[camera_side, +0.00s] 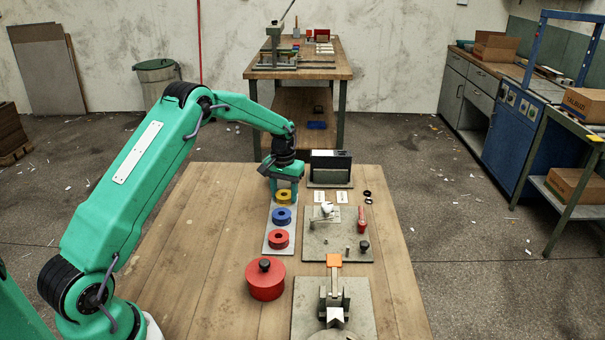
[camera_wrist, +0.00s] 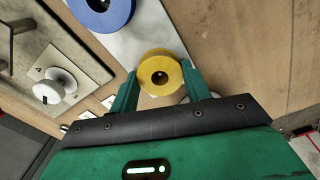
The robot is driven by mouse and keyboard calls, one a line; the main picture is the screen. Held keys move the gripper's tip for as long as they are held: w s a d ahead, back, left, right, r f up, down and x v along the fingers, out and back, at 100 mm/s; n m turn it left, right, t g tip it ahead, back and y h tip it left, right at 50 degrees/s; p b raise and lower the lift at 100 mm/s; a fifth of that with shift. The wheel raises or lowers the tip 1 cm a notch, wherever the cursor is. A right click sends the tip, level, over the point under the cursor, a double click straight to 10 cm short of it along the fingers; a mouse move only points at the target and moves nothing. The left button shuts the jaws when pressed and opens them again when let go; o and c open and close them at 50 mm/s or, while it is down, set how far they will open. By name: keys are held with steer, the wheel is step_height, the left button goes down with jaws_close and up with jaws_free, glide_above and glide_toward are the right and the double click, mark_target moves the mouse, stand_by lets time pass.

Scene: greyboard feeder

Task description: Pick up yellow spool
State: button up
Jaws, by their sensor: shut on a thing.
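The yellow spool (camera_side: 284,196) is a short ring with a dark center hole, at the far end of a row on a light grey board (camera_side: 268,243). In the wrist view the yellow spool (camera_wrist: 161,76) sits between the two green fingers. My gripper (camera_side: 284,190) is over the far end of the board, and in the wrist view its fingers (camera_wrist: 160,88) are shut on the yellow spool. I cannot tell whether the spool touches the board. A blue spool (camera_side: 282,215) and a red spool (camera_side: 279,239) lie nearer on the board.
A red round container with a black knob (camera_side: 265,283) stands at the front left of the board. A grey plate with fixtures (camera_side: 342,250) and a clamp fixture (camera_side: 334,297) stand to the right. A black block (camera_side: 330,166) stands behind. The table's left side is clear.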

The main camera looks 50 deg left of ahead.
steer(key=shift+r, duration=0.15)
steer(key=shift+r, duration=0.55)
steer(key=r, duration=0.3)
steer(key=shift+d+r, duration=0.15)
steer(key=shift+d, duration=0.25)
steer(key=s+d+r, duration=0.2)
steer(key=d+r, duration=0.4)
steer(key=d, duration=0.4)
steer(key=shift+s+d+r, duration=0.2)
steer(key=shift+s+d, duration=0.05)
steer(key=shift+s, duration=0.15)
steer(key=d+f, duration=0.1)
steer(key=d, duration=0.2)
steer(key=s+d+f, duration=0.1)
steer(key=d, duration=0.2)
steer(key=d+f, duration=0.2)
steer(key=d, duration=0.2)
steer(key=shift+s+f, duration=0.1)
steer(key=shift+s, duration=0.15)
steer(key=shift+f, duration=0.25)
steer(key=shift+f, duration=1.9)
